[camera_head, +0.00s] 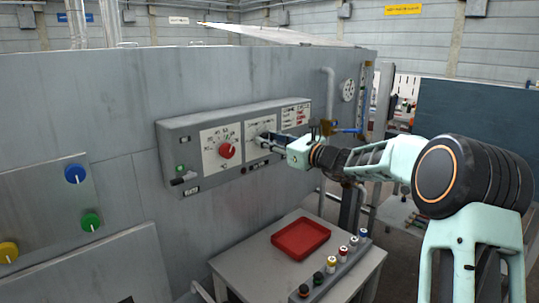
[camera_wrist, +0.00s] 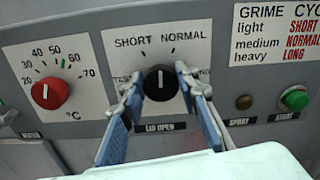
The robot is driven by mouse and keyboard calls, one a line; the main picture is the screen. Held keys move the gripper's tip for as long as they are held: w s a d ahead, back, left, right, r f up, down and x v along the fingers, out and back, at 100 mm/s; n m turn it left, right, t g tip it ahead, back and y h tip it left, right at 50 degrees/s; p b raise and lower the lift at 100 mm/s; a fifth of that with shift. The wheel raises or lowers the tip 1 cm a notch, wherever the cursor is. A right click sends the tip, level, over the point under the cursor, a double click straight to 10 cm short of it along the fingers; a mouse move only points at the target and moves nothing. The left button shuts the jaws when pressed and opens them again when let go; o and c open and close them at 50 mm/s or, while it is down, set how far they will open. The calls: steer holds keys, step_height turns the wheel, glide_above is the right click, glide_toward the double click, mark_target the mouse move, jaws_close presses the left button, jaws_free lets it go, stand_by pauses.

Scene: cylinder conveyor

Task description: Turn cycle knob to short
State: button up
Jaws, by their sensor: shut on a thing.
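The black cycle knob (camera_wrist: 158,82) is in the middle of the wrist view, on a white plate (camera_wrist: 125,62) marked SHORT at upper left and NORMAL at upper right. Its white pointer stands about straight up, between those two words. My gripper (camera_wrist: 160,92) has one blue-padded finger on each side of the knob and is shut on it. The fingers cover parts of the plate's lower sides. In the head view my gripper (camera_head: 274,143) reaches the panel (camera_head: 180,130) from the right and hides most of the knob.
A red temperature knob (camera_wrist: 49,92) is left of the cycle knob. A green button (camera_wrist: 295,98) and a brown button (camera_wrist: 244,102) are at right, below the grime chart (camera_wrist: 280,35). A table with a red tray (camera_head: 300,238) and several small capped bottles stands below the panel.

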steer(key=n+b, duration=0.6)
steer(key=b, duration=0.2)
steer(key=shift+a+f+b, duration=0.1)
steer(key=shift+f+b, duration=0.05)
steer(key=shift+b, duration=0.2)
steer(key=shift+n, duration=0.3)
steer(key=o, duration=1.2)
steer(key=shift+c, duration=0.2)
steer(key=v, duration=1.2)
steer(key=shift+s, duration=0.1)
